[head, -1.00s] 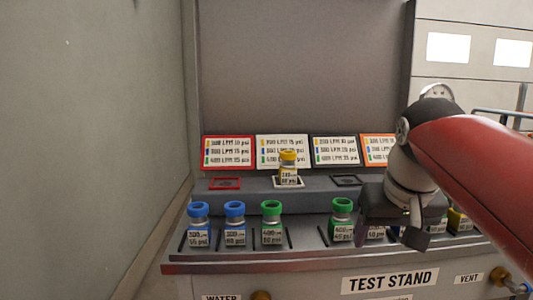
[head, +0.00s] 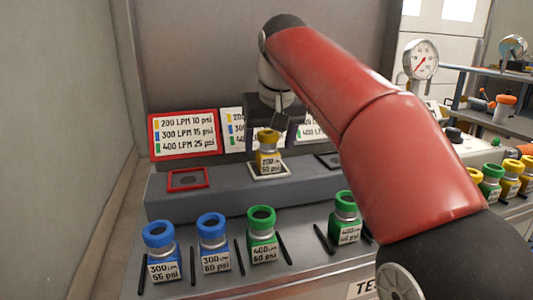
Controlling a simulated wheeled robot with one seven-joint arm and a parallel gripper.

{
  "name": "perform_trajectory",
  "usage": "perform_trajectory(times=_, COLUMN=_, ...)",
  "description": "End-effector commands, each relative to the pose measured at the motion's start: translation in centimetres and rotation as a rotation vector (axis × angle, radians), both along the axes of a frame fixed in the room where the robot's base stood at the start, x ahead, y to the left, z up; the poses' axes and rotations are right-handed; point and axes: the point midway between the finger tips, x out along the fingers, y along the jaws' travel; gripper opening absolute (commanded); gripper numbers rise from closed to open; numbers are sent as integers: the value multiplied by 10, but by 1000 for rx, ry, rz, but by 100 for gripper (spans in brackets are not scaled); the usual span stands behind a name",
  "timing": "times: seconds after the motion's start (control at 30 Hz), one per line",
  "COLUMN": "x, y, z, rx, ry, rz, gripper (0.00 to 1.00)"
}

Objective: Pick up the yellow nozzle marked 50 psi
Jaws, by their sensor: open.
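The yellow nozzle (head: 268,153) has a yellow top and a yellow base. Its label shows 200 LPM and what looks like 50 psi. It stands upright on the white-framed pad (head: 284,172) on the raised grey step. My gripper (head: 274,122) is just above and behind the nozzle's top, pointing down. Its dark fingers are spread and hold nothing. I cannot tell whether they touch or straddle the nozzle. My red arm hides the right part of the stand.
Blue nozzles (head: 161,250) (head: 213,242) and green nozzles (head: 262,233) (head: 345,216) stand on the lower front shelf, with thin black dividers between them. A red-framed pad (head: 187,180) on the step is empty. Spec cards (head: 184,134) lean behind. More nozzles (head: 490,182) stand at far right.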

Motion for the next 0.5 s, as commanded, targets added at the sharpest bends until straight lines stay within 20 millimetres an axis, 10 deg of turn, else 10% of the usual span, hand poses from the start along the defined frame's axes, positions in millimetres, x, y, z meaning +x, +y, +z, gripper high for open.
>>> perform_trajectory(times=0.5, x=10, y=3, z=-32, rx=1, ry=-1, rz=-1, gripper=66)
